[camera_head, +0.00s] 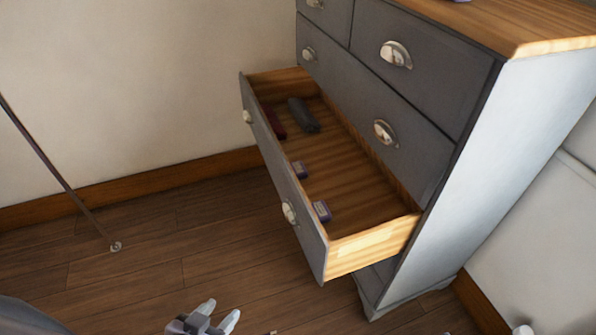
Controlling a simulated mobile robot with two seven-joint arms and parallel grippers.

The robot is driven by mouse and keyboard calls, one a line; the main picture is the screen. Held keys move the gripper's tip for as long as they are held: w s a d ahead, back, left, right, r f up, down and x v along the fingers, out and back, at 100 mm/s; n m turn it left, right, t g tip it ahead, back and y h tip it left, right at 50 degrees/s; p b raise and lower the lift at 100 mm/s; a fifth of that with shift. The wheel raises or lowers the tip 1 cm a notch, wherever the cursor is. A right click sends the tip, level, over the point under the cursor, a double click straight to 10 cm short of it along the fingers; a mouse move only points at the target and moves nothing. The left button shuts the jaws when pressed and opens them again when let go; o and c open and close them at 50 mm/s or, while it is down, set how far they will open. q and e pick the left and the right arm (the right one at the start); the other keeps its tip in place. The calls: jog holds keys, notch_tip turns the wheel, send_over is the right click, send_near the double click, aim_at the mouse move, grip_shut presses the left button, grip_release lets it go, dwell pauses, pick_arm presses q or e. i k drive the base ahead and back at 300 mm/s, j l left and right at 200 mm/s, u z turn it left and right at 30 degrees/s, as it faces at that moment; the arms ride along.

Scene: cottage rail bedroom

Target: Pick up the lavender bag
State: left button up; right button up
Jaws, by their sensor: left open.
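Two small purple-and-pale packets lie in the open drawer (372,243) of the grey dresser. One packet (321,211) is near the drawer's near end, and the other packet (300,170) is further back, by the front panel. Either could be the lavender bag; they are too small to tell. My left gripper (218,314) is at the bottom edge of the view, open and empty, in front of the drawer and apart from it. My right gripper does not show clearly.
A dark grey rolled item (304,115) and a dark red item (274,122) lie at the drawer's far end. The dresser (490,170) rises behind the drawer. A thin dark rod (60,178) is at the left. The wooden floor before the drawer is clear.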

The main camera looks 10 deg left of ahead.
aim_at(300, 170)
jog(key=k, duration=0.5)
jog(key=k+z, duration=0.15)
jog(key=z, duration=2.1)
jog(key=j+z, duration=0.15)
jog(key=z, duration=0.3)
jog(key=k+j+z, duration=0.1)
jog(key=z, duration=0.35)
jog(key=k+j, duration=0.95)
jog(key=j, duration=0.25)
jog(key=k+j, duration=0.5)
jog(key=j, duration=0.15)
